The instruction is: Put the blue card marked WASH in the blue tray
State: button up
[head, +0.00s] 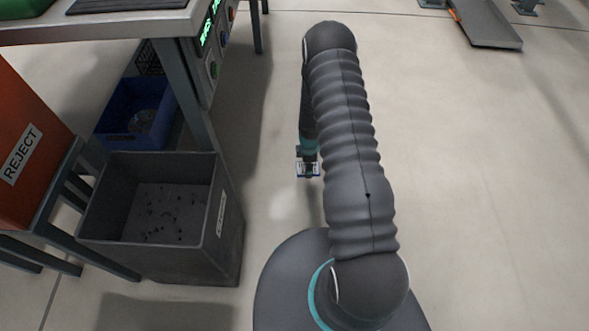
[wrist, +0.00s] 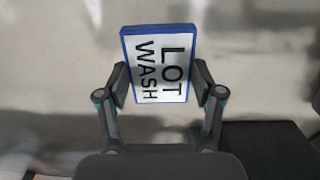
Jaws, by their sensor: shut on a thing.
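The card marked LOT WASH (wrist: 160,64), white-faced with a blue rim, stands between the two fingers of my gripper (wrist: 160,85) in the wrist view. My gripper is shut on its sides, and the lettering runs sideways. In the head view my gripper (head: 307,162) hangs below the arm over open floor, with the card (head: 308,171) small at its tip. A blue open container (head: 112,131) is on the left, under the table; I cannot tell whether it is the blue tray. No other blue tray shows.
A grey bin (head: 232,235) stands on the floor at the left, beside an orange REJECT box (head: 28,125) on a stand. A grey table (head: 110,27) is at the upper left, with a panel of green lights on its side.

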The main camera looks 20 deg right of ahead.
aim_at(316, 169)
jog(key=d+r, duration=0.1)
jog(key=s+d+r, duration=0.1)
jog(key=shift+s+d, duration=0.1)
jog(key=shift+d, duration=0.2)
jog(key=shift+r+p, duration=0.85)
jog(key=shift+r, duration=1.05)
